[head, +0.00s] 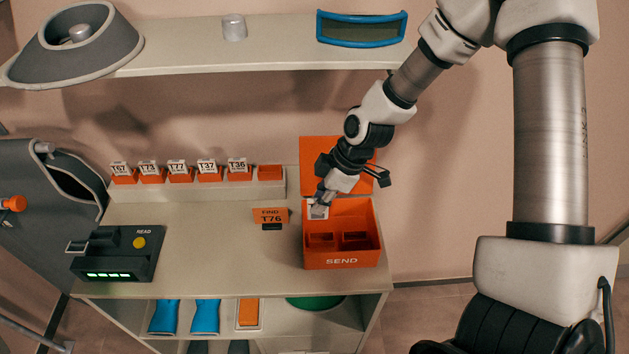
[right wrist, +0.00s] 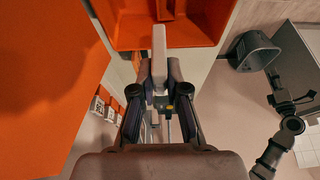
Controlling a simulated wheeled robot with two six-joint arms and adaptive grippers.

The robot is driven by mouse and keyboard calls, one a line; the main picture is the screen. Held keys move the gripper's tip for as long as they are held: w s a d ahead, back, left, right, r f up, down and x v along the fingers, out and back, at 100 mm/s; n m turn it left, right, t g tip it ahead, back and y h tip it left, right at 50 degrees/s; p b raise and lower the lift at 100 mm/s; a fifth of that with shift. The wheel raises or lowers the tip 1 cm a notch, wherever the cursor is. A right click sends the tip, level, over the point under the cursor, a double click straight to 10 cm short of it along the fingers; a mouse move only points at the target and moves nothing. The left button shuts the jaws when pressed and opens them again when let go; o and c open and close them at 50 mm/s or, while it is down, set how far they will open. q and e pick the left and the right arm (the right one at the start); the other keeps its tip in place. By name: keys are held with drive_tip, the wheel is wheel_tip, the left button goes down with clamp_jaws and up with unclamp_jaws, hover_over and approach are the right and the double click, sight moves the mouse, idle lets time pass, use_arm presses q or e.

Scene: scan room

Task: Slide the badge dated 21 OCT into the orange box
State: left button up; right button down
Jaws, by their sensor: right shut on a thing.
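The orange box (head: 342,262), marked SEND, stands on the right of the desk with its lid raised at the back. Its orange wall also shows in the right wrist view (right wrist: 200,20). My right gripper (head: 324,197) is shut on a small white badge (head: 318,212) at the box's back left corner. The badge shows as a thin white strip between the fingers (right wrist: 159,88) in the right wrist view (right wrist: 159,48), its end overlapping the box opening. Its print is too small to read. I cannot tell whether it touches the box.
Badges such as T67 (head: 120,168) and T36 (head: 237,165) stand in a row of orange holders; the right-hand holder (head: 270,172) is empty. A FIND T76 sign (head: 270,215) stands left of the box. A black reader (head: 118,257) sits at left. The middle desk is clear.

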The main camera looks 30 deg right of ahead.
sight(326, 218)
drive_tip(key=f, duration=0.1)
drive_tip(key=f+b, duration=0.2)
drive_tip(key=shift+s+d, duration=0.2)
drive_tip(key=shift+s, duration=0.05)
drive_tip(key=shift+s+a+f+b, duration=0.1)
drive_tip(key=shift+s+f+b, duration=0.1)
drive_tip(key=shift+b, duration=0.25)
drive_tip(key=shift+s+f+b, duration=0.15)
drive_tip(key=shift+s+b, duration=0.3)
drive_tip(key=shift+s, duration=0.2)
drive_tip(key=shift+f, duration=0.25)
drive_tip(key=shift+w+f+b, duration=0.25)
drive_tip(key=shift+f+b, duration=0.25)
drive_tip(key=shift+w+f+b, duration=0.25)
drive_tip(key=shift+f+b, duration=0.2)
drive_tip(key=shift+f, duration=0.05)
use_arm(q)
wheel_tip(326, 218, down, 6)
drive_tip(key=s+b, duration=0.1)
drive_tip(key=s, duration=0.1)
drive_tip(key=shift+s+f, duration=0.2)
drive_tip(key=shift+f, duration=0.05)
use_arm(e)
drive_tip(key=shift+s+f, duration=0.25)
drive_tip(key=shift+f, duration=0.05)
use_arm(q)
drive_tip(key=shift+w, duration=0.1)
use_arm(e)
drive_tip(key=shift+w, duration=0.15)
